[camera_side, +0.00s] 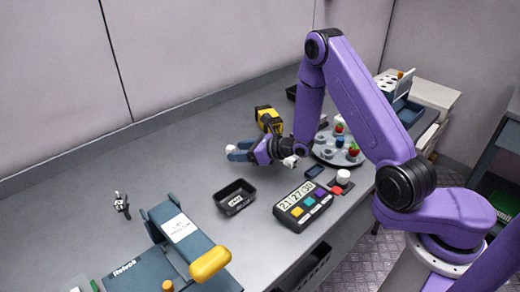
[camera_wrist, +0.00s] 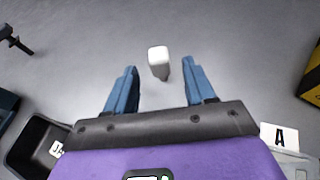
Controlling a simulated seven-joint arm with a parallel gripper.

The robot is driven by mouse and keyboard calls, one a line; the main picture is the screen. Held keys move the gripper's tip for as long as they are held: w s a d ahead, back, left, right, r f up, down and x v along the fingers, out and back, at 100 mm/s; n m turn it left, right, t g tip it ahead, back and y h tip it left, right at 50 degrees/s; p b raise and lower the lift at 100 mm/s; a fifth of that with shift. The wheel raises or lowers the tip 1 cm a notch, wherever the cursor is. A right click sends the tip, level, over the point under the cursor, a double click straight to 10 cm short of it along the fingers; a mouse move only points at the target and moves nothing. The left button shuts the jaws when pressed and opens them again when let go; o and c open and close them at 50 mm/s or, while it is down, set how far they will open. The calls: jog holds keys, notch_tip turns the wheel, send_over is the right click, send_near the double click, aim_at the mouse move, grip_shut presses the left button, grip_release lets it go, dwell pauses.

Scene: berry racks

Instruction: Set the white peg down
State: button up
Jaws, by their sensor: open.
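The white peg (camera_wrist: 158,57) appears to stand upright on the grey bench, in the gap at the fingertips of my gripper (camera_wrist: 159,68). Its blue fingers are spread, one on each side, with bare bench visible between each finger and the peg. In the side view my gripper (camera_side: 241,153) is low over the bench, and the white peg (camera_side: 231,148) shows as a small pale shape by the blue fingers. The peg's foot is hard to make out there.
A black bin (camera_side: 235,197) stands in front of my gripper. A yellow and black object (camera_side: 268,119) is behind it. A round tray (camera_side: 326,157) with fruit, a keypad box (camera_side: 303,205) and a teal device (camera_side: 181,240) stand around. The bench left of my gripper is clear.

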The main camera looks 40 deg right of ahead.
jog(key=v, duration=0.8)
jog(key=shift+r, duration=0.1)
jog(key=a+r+n+g+y, duration=0.35)
jog(key=a+n, duration=0.25)
jog(key=a, duration=0.2)
jog(key=s+a+r+n+g+y, duration=0.2)
jog(key=s+a+n+g, duration=0.2)
jog(key=s+n+g, duration=0.25)
jog(key=s+a+r+n+g+y, duration=0.25)
jog(key=s+a+n+g, duration=0.2)
jog(key=s+n, duration=0.3)
jog(key=s+d+r+n+t+h, duration=0.2)
jog(key=s+d+n+h, duration=1.1)
jog(key=n, duration=1.1)
jog(key=s+d+r, duration=0.1)
jog(key=s+d, duration=0.2)
jog(key=s, duration=0.2)
